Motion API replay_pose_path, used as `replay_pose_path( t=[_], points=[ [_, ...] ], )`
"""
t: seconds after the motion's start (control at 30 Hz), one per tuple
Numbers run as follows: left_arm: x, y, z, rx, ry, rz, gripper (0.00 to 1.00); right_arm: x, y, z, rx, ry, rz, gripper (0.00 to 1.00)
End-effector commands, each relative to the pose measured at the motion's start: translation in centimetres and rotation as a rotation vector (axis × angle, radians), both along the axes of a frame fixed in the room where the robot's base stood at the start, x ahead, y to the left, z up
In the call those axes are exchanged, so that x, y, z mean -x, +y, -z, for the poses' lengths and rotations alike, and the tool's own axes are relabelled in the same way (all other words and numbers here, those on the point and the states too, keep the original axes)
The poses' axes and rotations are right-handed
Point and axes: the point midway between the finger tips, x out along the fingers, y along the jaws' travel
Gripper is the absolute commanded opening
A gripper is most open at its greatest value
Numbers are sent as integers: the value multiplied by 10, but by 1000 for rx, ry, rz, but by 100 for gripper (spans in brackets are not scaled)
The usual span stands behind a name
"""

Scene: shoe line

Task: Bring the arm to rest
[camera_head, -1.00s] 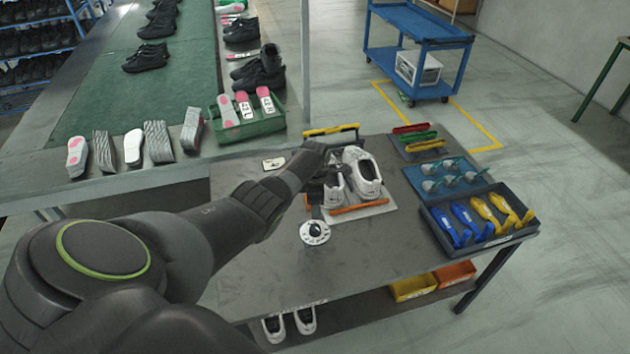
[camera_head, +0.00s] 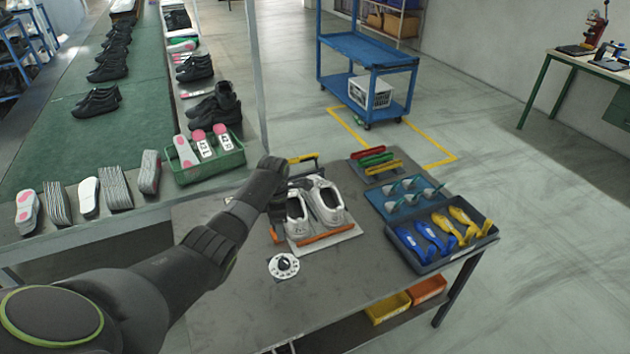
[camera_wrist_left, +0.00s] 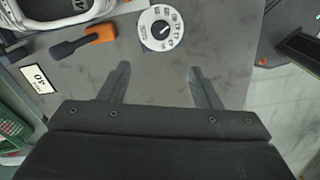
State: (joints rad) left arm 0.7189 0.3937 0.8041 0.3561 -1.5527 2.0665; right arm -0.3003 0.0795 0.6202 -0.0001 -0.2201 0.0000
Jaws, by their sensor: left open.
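My left arm (camera_head: 205,250) reaches in from the left over the grey table (camera_head: 345,290). Its gripper (camera_wrist_left: 157,85) is open and empty in the left wrist view, with bare table between its fingers. In the head view the wrist hides most of the gripper, just left of a pair of white shoes (camera_head: 326,202) on a light board. A white dial (camera_head: 284,266) lies on the table in front, and it also shows beyond the fingertips in the left wrist view (camera_wrist_left: 160,28). My right gripper is not in view.
An orange-and-black tool (camera_wrist_left: 85,42) lies beside the shoes. A tray of blue and yellow pieces (camera_head: 425,262) and a teal tray (camera_head: 385,205) stand right. A green crate (camera_head: 205,165) sits on the conveyor bench. The table's front left is clear.

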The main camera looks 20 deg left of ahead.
Motion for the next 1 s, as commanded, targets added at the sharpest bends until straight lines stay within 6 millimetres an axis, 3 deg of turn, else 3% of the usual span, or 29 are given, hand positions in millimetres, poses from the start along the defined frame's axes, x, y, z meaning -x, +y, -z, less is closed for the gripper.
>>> replay_pose_path(
  t=[0.23, 0.37, 0.5, 0.7, 0.87, 1.0],
  points=[
    [6, -2, 7, -5, -2, 45, 58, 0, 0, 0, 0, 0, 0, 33],
    [29, -8, 26, -23, -12, 212, 58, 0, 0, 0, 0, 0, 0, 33],
    [68, -20, 50, -55, -33, 492, 58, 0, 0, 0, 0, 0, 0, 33],
    [134, -38, 68, -104, -60, 888, 58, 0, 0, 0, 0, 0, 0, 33],
    [190, -51, 68, -151, -80, 1185, 58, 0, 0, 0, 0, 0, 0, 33],
    [240, -61, 57, -204, -91, 1429, 58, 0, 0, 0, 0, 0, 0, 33]
  ],
)
